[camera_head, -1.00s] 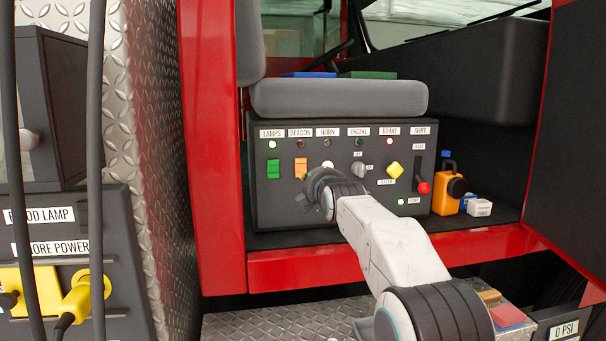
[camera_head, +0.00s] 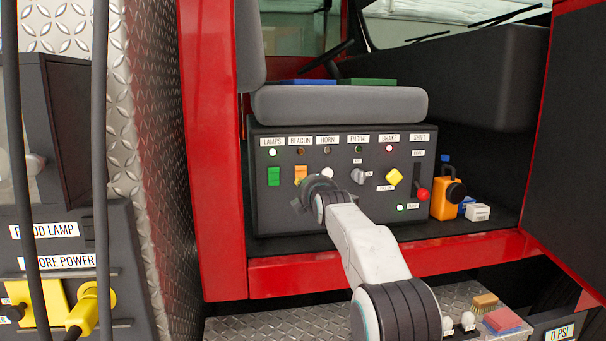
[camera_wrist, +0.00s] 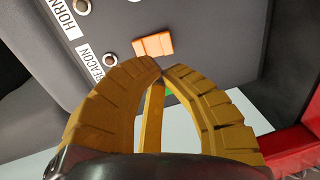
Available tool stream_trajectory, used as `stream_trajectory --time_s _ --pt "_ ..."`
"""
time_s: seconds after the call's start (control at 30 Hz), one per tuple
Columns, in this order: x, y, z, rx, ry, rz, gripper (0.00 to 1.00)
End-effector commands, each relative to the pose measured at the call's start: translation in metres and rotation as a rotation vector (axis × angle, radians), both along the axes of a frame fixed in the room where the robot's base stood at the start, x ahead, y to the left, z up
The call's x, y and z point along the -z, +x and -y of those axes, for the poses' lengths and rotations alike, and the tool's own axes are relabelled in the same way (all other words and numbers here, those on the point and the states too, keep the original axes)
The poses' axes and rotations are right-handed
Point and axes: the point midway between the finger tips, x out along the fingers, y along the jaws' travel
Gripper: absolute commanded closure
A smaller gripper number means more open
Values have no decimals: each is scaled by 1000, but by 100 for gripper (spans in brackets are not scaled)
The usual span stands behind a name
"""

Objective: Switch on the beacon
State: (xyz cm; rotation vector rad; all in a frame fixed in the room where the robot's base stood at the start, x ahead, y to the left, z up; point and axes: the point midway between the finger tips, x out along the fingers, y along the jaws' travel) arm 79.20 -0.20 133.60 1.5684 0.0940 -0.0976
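The orange beacon rocker switch (camera_head: 300,174) sits on the dark control panel under the BEACON label (camera_head: 300,140). Its indicator (camera_head: 300,151) looks dim and unlit. In the wrist view the orange switch (camera_wrist: 153,45) is just beyond my fingertips, with the BEACON label (camera_wrist: 95,66) beside it. My gripper (camera_wrist: 162,72) has its yellow-brown fingers curved together, tips meeting, with nothing visible between them. In the head view my gripper (camera_head: 298,205) is just below the switch, its tips partly hidden. I cannot tell whether they touch the switch.
The green lamps switch (camera_head: 274,176) is left of the beacon switch, and the white horn button (camera_head: 327,174) is to its right. An engine key (camera_head: 357,176), yellow brake knob (camera_head: 394,176) and red shift lever (camera_head: 422,194) follow. The seat (camera_head: 340,104) overhangs the panel.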

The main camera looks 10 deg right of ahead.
Motion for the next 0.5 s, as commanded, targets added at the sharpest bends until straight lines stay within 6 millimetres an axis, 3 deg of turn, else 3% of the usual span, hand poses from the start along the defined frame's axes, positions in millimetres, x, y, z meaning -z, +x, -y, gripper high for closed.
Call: stream_trajectory --time_s 0.5 --pt "3 56 0 0 0 -2 100"
